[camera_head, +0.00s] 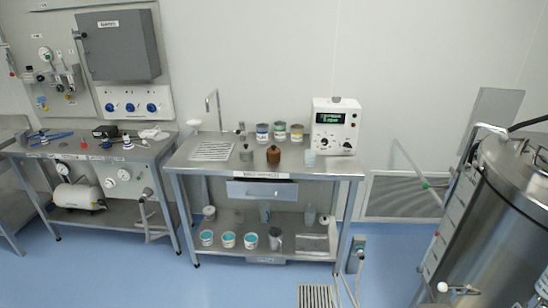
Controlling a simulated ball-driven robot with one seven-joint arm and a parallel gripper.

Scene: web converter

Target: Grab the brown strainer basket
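A small brown, rounded vessel (273,155) stands upright on the steel worktable (330,166) in the middle of the view; it looks like the strainer basket, but its mesh is too small to make out. A grey metal cup (246,153) stands just left of it and a clear beaker (310,158) to its right. My gripper does not show in this view, so its opening and contents are hidden.
Coloured jars (279,131) and a white instrument (335,127) stand behind the vessel. A tap (215,106) rises at the table's left. A steel tank (515,195) stands at right. The blue floor in front is open, with a drain grate (315,297).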

